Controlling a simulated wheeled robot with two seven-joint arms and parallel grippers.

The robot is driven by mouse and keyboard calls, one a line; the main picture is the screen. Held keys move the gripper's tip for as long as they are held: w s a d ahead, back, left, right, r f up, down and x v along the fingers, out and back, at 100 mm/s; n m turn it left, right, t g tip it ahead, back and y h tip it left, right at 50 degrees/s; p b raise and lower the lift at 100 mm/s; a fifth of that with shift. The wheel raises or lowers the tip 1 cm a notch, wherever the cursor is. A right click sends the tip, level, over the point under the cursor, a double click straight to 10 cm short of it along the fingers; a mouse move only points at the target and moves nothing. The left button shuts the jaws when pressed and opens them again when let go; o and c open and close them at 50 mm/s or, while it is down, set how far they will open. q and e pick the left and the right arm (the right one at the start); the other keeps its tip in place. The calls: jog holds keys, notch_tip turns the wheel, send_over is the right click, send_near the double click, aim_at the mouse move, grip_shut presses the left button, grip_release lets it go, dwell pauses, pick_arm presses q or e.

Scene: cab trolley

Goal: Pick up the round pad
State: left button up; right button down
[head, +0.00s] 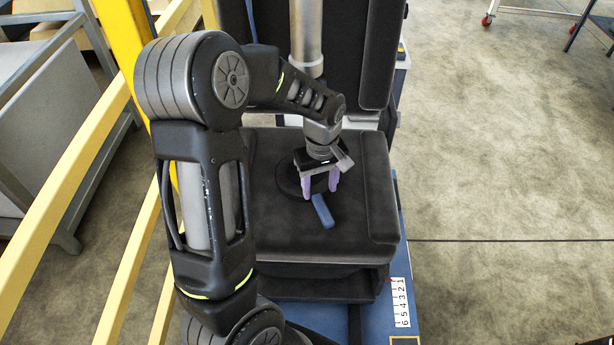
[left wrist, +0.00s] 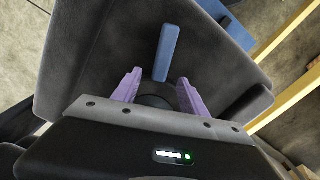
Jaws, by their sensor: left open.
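The round pad (head: 288,182), a dark disc, lies on the black seat cushion (head: 270,225) and is partly hidden by my left gripper. My left gripper (head: 320,188) points down over the pad with its purple fingers apart, and nothing shows held between them. In the left wrist view, part of the dark round pad (left wrist: 155,101) shows between the open fingers of the left gripper (left wrist: 158,77), and the gripper body hides the rest. Whether the fingers touch the pad, I cannot tell. My right gripper is in neither view.
A blue bar (head: 322,211) lies on the seat just in front of the fingertips; it also shows in the left wrist view (left wrist: 167,53). The black backrest (head: 352,50) stands behind the cushion. Yellow rails (head: 120,160) run along the left. Open floor (head: 510,180) lies to the right.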

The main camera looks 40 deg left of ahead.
aim_at(319, 199)
pick_arm(q)
jog(key=shift+a+f+p, duration=0.1)
jog(key=shift+f+p, duration=0.6)
jog(key=shift+f, duration=1.9)
grip_shut()
